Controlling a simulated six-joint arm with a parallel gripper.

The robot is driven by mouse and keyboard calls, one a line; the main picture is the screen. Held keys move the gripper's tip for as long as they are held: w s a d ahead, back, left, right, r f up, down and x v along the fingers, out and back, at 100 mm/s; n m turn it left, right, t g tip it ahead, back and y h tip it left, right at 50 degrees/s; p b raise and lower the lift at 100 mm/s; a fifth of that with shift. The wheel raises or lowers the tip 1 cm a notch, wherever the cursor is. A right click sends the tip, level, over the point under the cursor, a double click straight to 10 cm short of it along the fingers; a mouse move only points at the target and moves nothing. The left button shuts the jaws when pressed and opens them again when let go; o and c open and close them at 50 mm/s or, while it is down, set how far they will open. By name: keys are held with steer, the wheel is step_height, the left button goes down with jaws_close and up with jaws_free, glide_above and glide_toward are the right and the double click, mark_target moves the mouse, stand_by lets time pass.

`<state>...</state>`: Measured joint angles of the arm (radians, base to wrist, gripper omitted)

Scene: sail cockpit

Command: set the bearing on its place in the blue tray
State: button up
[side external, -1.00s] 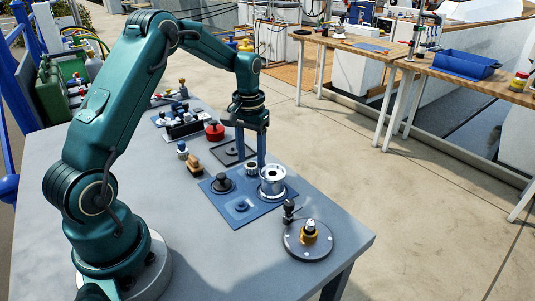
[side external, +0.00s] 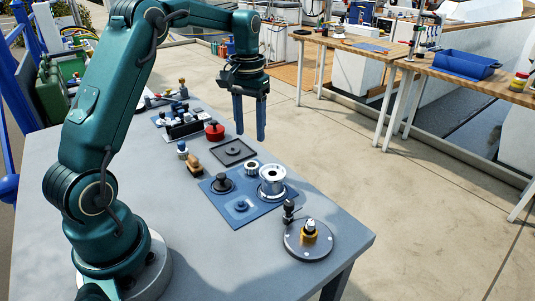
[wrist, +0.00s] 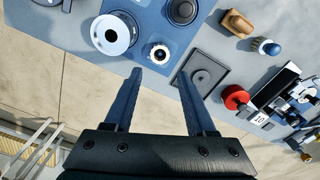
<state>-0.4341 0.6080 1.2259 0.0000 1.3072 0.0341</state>
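The bearing (side external: 251,169), a small silver ring with a dark centre, sits upright in the far corner of the blue tray (side external: 221,209). It also shows in the wrist view (wrist: 158,53). A large silver cylinder (side external: 272,182), a black knobbed part (side external: 222,183) and a small blue part (side external: 241,205) are on the same tray. My gripper (side external: 250,138) is open and empty, raised above and beyond the tray. In the wrist view, my gripper (wrist: 160,75) has its fingers apart, with nothing between them; the bearing is below, clear of both.
A dark square tray (side external: 233,151) lies behind the blue tray. A red round part (side external: 214,131), a wooden-handled item (side external: 194,166) and a black rack (side external: 184,129) stand to the left. A grey round fixture (side external: 308,240) with a brass piece is at the front right.

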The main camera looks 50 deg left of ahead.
steer(key=shift+r, duration=0.9)
steer(key=shift+d, duration=0.1)
steer(key=s+d+r+m+t, duration=0.35)
steer(key=s+d+r, duration=0.35)
steer(key=d+r, duration=0.3)
steer(key=s+d+f+t, duration=0.1)
steer(key=s+d+f, duration=0.1)
steer(key=s, duration=0.3)
steer(key=s+d+f+m+t, duration=0.1)
steer(key=s+d+f, duration=0.1)
steer(key=s+f, duration=0.3)
steer(key=shift+d, duration=0.3)
steer(key=shift+s, duration=0.1)
